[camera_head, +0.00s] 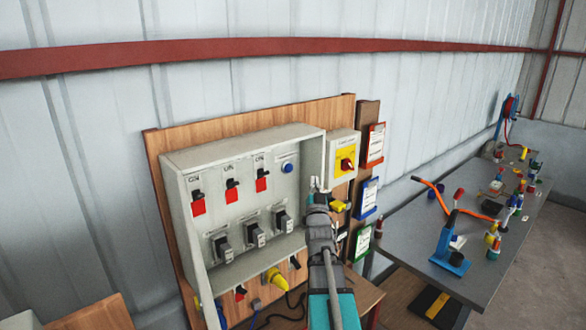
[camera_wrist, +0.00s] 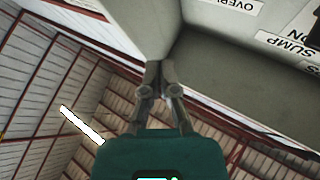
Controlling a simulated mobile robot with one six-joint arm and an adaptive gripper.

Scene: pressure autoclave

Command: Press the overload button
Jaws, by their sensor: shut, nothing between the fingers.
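A grey control box (camera_head: 235,188) hangs on a wooden board. A small round blue button (camera_head: 288,167) sits at the upper right of its face, and I cannot read any label beside it. In the wrist view, the box (camera_wrist: 225,80) shows close up, with an upside-down label starting "OVER" (camera_wrist: 236,5) at the top edge; no button shows there. My gripper (camera_head: 316,185) is shut and empty, at the right edge of the box, right of and a little below the blue button. Its closed fingers (camera_wrist: 160,68) point toward the box; I cannot tell whether they touch it.
Red-tagged switches (camera_head: 231,190) and rotary isolators (camera_head: 254,233) fill the box face. A yellow box with a red knob (camera_head: 347,163) is just right of my gripper. A yellow plug (camera_head: 275,280) is below. A grey table (camera_head: 410,240) with tools stands right.

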